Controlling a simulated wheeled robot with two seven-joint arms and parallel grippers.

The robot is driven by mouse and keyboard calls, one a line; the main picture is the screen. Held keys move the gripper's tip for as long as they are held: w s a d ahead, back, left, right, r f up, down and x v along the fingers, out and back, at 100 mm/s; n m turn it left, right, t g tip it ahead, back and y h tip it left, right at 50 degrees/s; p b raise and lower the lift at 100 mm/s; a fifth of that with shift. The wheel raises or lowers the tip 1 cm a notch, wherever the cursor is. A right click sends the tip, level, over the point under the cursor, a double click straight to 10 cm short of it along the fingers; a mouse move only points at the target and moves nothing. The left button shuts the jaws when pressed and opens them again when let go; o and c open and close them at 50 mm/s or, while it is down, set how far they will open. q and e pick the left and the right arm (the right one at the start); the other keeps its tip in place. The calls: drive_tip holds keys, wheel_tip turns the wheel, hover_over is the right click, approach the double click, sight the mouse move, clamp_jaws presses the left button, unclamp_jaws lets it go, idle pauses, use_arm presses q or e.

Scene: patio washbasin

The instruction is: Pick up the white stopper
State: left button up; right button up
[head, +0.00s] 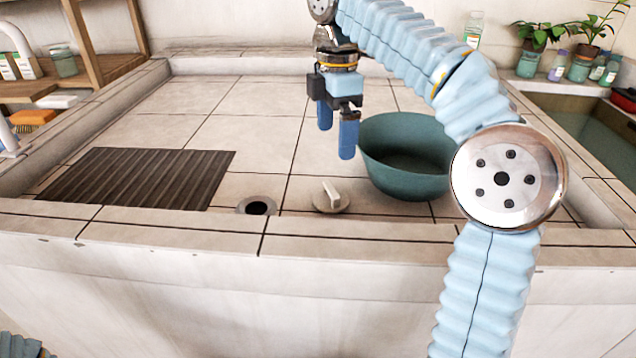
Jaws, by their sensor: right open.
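The white stopper (331,198) is a round, pale disc with an upright handle. It lies on the tiled basin floor, just right of the dark drain hole (257,207) and left of the teal bowl. My right gripper (338,139) hangs above and behind the stopper, with its blue fingers pointing down. It is open and nothing shows between its fingers. My left gripper is not in view.
A teal bowl (407,160) stands right of the stopper, partly behind my right arm. A dark ribbed mat (138,178) lies at left. The basin's raised front edge (180,229) runs close before the stopper.

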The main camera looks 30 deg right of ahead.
drive_tip(key=b, duration=0.2)
hover_over(331, 188)
drive_tip(key=f, duration=0.7)
drive_tip(key=shift+d, duration=0.3)
drive_tip(key=f, duration=0.2)
drive_tip(key=f+b, duration=0.1)
drive_tip(key=f, duration=0.3)
drive_tip(key=shift+a+f, duration=0.2)
drive_tip(key=shift+a, duration=0.1)
drive_tip(key=c, duration=1.1)
drive_tip(key=shift+r, duration=0.1)
